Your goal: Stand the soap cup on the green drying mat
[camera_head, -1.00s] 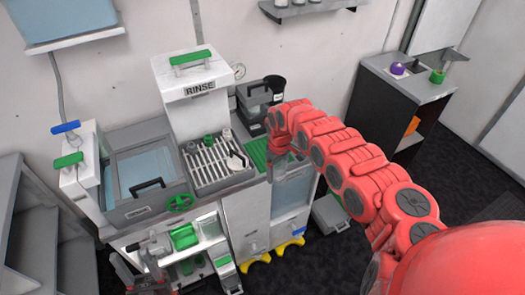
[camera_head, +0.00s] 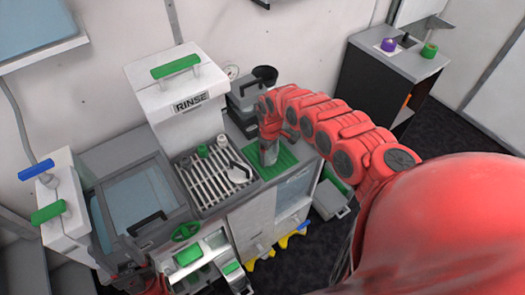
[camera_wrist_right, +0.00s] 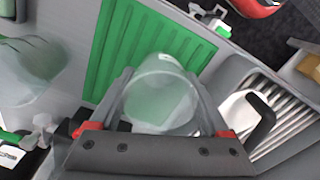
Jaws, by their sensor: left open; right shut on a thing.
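The green drying mat (camera_head: 284,163) lies on the counter to the right of the slatted rack. It also shows in the right wrist view (camera_wrist_right: 150,45) as a ribbed green sheet. The soap cup (camera_wrist_right: 160,100) is clear and greyish, held between the two fingers of my right gripper (camera_wrist_right: 160,84). In the head view the cup (camera_head: 268,154) looks roughly upright over the mat's left part; I cannot tell whether it touches the mat. My left gripper (camera_head: 128,278) is low at the bottom left, open, partly cut off by the frame edge.
The slatted rack (camera_head: 205,182) with small green-topped items and a white, dark-handled tool stands left of the mat. The white RINSE tower (camera_head: 178,100) rises behind the rack. A grey lidded box (camera_head: 245,102) and black cup (camera_head: 265,76) stand behind the mat.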

